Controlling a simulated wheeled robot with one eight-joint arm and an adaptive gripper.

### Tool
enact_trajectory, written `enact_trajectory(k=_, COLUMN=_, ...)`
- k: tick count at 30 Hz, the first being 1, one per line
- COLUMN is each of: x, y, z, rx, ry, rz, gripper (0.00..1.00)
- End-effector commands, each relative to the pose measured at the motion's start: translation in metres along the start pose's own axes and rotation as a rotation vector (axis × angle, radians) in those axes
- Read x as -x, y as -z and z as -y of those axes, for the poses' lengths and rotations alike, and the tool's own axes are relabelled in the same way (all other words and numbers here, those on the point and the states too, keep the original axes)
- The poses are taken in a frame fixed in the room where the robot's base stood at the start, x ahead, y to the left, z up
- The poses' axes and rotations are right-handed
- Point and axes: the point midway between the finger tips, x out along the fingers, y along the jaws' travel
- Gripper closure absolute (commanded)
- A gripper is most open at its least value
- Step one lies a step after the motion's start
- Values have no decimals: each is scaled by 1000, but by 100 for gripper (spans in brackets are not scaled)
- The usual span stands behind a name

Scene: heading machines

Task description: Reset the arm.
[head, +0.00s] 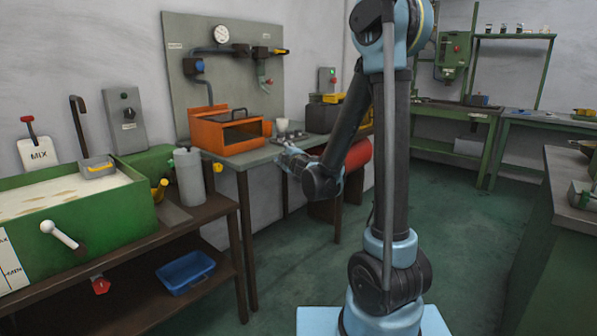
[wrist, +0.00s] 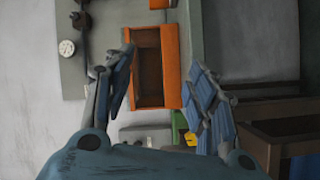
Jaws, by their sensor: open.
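My gripper (head: 284,158) is at the end of my bent arm in the head view, pointing left toward the bench with the orange box. In the wrist view my gripper (wrist: 160,95) has its two fingers spread wide apart, with nothing between them. The orange box (head: 230,133) stands beyond the fingers; it also shows in the wrist view (wrist: 172,66), turned sideways, with a dark open inside. My gripper appears apart from the box and the bench.
A green tank (head: 80,235) with a white-knobbed lever (head: 62,234) stands at left, beside a grey bottle (head: 189,177). A blue tray (head: 186,271) lies on the shelf below. A red cylinder (head: 358,155) shows behind my arm. The green floor (head: 460,230) at right is clear.

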Motion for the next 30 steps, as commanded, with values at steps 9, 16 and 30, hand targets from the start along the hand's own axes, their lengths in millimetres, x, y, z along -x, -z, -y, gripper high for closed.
enact_trajectory(k=9, x=60, y=-94, z=-33, rx=-248, ry=24, rz=324, gripper=48)
enact_trajectory(k=16, x=121, y=-150, z=-31, rx=-429, ry=68, rz=547, gripper=48)
enact_trajectory(k=30, x=271, y=-204, z=20, rx=-804, ry=226, rz=959, gripper=48)
